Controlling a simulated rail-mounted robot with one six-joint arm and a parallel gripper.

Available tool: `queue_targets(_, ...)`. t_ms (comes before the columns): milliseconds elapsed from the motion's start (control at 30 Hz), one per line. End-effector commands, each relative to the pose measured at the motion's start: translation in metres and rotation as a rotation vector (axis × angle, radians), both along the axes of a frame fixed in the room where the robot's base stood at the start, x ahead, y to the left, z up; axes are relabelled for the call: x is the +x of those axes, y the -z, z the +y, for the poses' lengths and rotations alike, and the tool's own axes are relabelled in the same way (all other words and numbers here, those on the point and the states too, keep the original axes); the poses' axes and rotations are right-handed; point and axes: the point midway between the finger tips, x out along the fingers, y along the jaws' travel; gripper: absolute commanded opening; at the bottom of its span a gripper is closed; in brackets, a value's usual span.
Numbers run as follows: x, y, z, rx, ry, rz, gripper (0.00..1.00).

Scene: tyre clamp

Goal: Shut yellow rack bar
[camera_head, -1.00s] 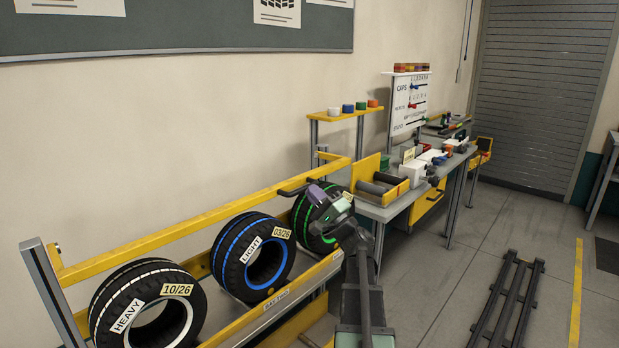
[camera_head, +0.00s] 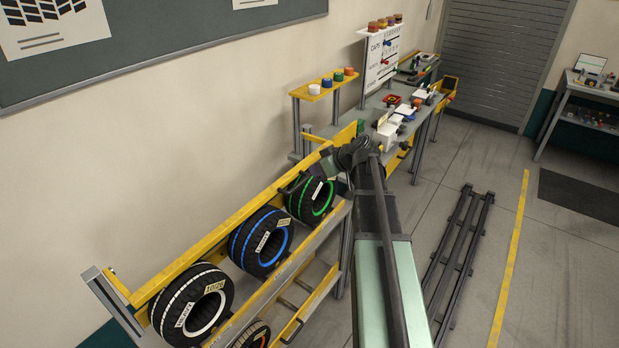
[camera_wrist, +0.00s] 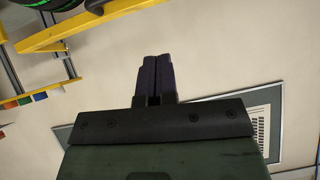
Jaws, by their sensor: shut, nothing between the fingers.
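The yellow rack bar (camera_head: 215,236) runs along the wall above the tyres in the head view, from a grey post at the near left to the far end of the rack. A dark handle (camera_head: 290,187) sits near its far part. My gripper shows in the wrist view (camera_wrist: 154,58), with dark purple fingers shut together and nothing between them. A yellow bar (camera_wrist: 100,27) crosses the upper left of that view, apart from the fingertips in the picture. In the head view my arm reaches over the rack's far end, and the fingertips cannot be made out.
Tyres with white (camera_head: 192,306), blue (camera_head: 262,241) and green (camera_head: 312,199) stripes stand in the rack. A workbench (camera_head: 375,104) with small parts is beyond it. Dark rails (camera_head: 460,250) lie on the floor at the right. A wall board (camera_head: 150,40) hangs above.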

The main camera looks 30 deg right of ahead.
Motion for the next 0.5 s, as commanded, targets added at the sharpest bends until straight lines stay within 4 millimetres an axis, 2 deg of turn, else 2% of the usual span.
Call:
queue_targets(400, 0.059, 0.059, 0.034, 0.002, 0.0, 0.0, 0.0)
queue_targets(467, 0.066, 0.067, 0.04, 0.003, 0.0, 0.0, 0.0)
queue_targets(500, 0.064, 0.078, 0.041, 0.003, 0.001, 0.001, 0.0)
